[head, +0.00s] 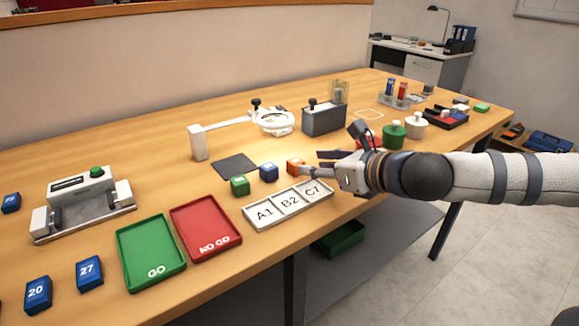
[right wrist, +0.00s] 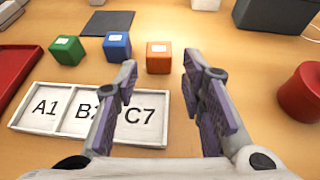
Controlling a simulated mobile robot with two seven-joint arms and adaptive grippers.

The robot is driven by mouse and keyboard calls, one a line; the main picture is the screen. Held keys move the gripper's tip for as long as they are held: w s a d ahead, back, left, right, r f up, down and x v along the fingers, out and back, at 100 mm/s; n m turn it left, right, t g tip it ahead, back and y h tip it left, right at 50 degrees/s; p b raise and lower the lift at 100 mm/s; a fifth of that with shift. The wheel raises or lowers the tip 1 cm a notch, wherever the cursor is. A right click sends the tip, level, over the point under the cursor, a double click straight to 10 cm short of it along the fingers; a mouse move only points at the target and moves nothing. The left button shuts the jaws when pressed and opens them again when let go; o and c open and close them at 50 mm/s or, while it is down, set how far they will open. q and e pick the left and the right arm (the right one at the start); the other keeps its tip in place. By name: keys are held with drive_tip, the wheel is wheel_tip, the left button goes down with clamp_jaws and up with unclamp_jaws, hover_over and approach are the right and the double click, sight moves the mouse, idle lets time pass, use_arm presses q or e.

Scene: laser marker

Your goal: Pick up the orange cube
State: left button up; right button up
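The orange cube (head: 294,166) sits on the wooden table behind the C7 end of the white labelled tray (head: 262,225). In the right wrist view the orange cube (right wrist: 159,57) stands ahead of the fingers, slightly left of the middle of the gap. My right gripper (head: 322,161) reaches in from the right, beside the cube in the head view. In the right wrist view the right gripper (right wrist: 159,76) is open, its purple-padded fingers apart with nothing between them. My left gripper is not in view.
A blue cube (head: 268,172) and a green cube (head: 239,185) stand left of the orange cube. A dark mat (head: 235,165) lies behind them. A red round object (right wrist: 302,92) stands right of the gripper. Red (head: 206,252) and green (head: 150,284) trays lie left.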

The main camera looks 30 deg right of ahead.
sight(299, 162)
drive_tip(key=b+x, duration=0.1)
drive_tip(key=x, duration=0.4)
drive_tip(key=shift+s+f+b, duration=0.1)
drive_tip(key=shift+f+b, duration=0.2)
drive_tip(key=shift+b, duration=0.05)
drive_tip(key=shift+w+a, duration=0.15)
drive_tip(key=shift+w, duration=0.2)
drive_tip(key=shift+r, duration=0.25)
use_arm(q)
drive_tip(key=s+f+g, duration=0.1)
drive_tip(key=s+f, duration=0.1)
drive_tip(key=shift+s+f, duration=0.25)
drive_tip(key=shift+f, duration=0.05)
use_arm(e)
drive_tip(key=c, duration=0.6)
drive_tip(key=shift+r, duration=0.1)
